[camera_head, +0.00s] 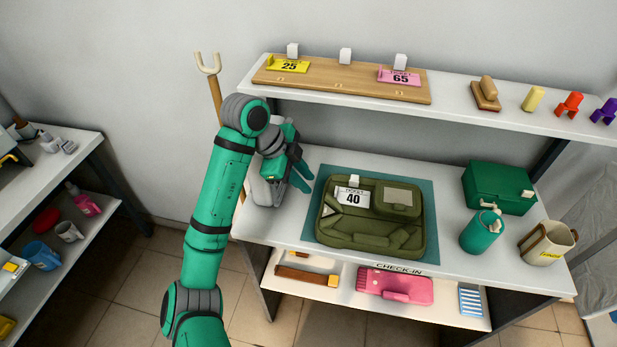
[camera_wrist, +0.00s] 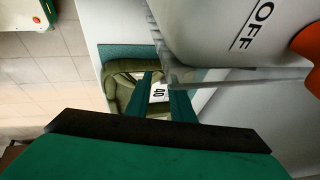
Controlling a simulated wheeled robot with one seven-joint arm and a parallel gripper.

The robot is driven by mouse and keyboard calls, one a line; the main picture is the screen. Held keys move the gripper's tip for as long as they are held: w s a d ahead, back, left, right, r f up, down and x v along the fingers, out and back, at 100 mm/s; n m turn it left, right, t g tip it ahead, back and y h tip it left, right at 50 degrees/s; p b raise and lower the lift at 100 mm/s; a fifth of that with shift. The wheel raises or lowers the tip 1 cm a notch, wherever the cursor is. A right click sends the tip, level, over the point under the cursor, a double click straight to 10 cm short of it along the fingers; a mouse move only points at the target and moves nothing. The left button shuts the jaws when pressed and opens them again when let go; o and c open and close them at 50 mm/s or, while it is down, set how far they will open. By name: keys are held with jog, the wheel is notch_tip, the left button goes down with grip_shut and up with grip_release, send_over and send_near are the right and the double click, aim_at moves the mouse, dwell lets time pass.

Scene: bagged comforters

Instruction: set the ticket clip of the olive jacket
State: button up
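The folded olive jacket (camera_head: 345,238) lies on a teal mat (camera_head: 432,245) on the counter. A white ticket marked 40 (camera_head: 352,198) lies on its upper left, with a small white clip (camera_head: 354,181) at the ticket's top edge. I cannot tell whether the clip is fastened to the jacket. My gripper (camera_head: 300,177) is open and empty, left of the jacket and apart from it. In the wrist view the ticket (camera_wrist: 159,92) shows between the two fingers (camera_wrist: 164,100), with the olive jacket (camera_wrist: 122,85) beyond them.
A grey-white device (camera_head: 262,190) stands close beside my gripper; its OFF label fills the upper right in the wrist view (camera_wrist: 225,35). A green box (camera_head: 490,190), teal canister (camera_head: 480,235) and cream mug (camera_head: 540,245) stand right. The shelf above (camera_head: 455,95) holds a ticket board (camera_head: 340,78).

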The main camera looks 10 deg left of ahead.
jog(key=shift+d+r, duration=0.15)
jog(key=shift+r, duration=0.05)
grip_shut()
notch_tip(320, 180, up, 11)
jog(key=n+t+y, duration=0.1)
jog(key=n+y, duration=0.4)
jog(key=n, duration=1.4)
send_over(355, 178)
jog(key=s, duration=0.5)
jog(key=shift+m, duration=0.3)
jog(key=x, duration=1.3)
jog(key=shift+w+d+f, duration=0.1)
jog(key=shift+w, duration=0.15)
jog(key=shift+d+f, duration=0.15)
jog(key=shift+f, duration=0.15)
